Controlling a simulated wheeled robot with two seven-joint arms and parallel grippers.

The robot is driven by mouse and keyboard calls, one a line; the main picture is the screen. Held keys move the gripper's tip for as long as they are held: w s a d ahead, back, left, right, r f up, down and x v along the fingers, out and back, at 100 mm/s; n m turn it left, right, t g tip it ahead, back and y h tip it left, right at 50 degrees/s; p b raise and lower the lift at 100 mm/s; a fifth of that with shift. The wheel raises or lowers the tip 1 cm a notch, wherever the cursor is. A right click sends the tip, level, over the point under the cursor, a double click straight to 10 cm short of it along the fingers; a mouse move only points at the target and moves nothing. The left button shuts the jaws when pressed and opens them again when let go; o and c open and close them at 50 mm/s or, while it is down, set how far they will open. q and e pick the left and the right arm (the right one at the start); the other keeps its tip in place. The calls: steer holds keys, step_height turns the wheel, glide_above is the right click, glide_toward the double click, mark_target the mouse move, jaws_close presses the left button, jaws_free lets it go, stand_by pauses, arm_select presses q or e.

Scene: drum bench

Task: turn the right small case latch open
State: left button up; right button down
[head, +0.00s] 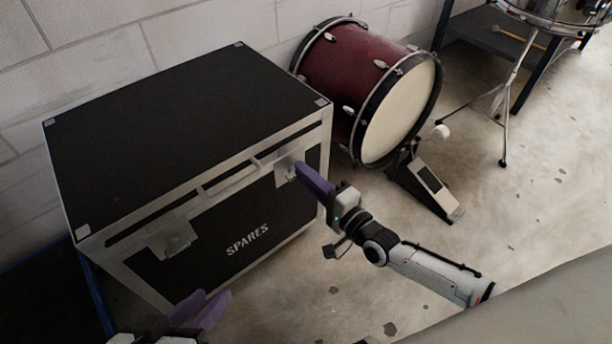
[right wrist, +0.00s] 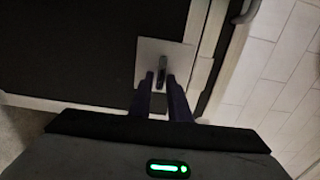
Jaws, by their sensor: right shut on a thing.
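The black SPARES case (head: 215,240) with metal edges stands at the left in the head view. Its right small latch sits on a pale plate (head: 283,170) on the front face. My right gripper (head: 298,168) reaches this latch. In the right wrist view, its purple fingers (right wrist: 161,88) are on both sides of the small dark latch knob (right wrist: 162,70), shut on it. The knob stands roughly in line with the fingers. The left latch (head: 177,245) is free. My left gripper (head: 203,304) is low in front of the case, open and empty.
A dark red bass drum (head: 345,85) with a pedal (head: 435,187) stands right of the case. A drum stand (head: 508,110) is farther back. A white brick wall (head: 190,30) is behind the case. The floor in front is clear.

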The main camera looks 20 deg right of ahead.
steer(key=shift+s+f, duration=0.1)
stand_by(0.4)
steer(key=c, duration=1.8)
jaws_free()
steer(key=shift+c, duration=0.2)
arm_select(q)
steer(key=shift+r, duration=0.1)
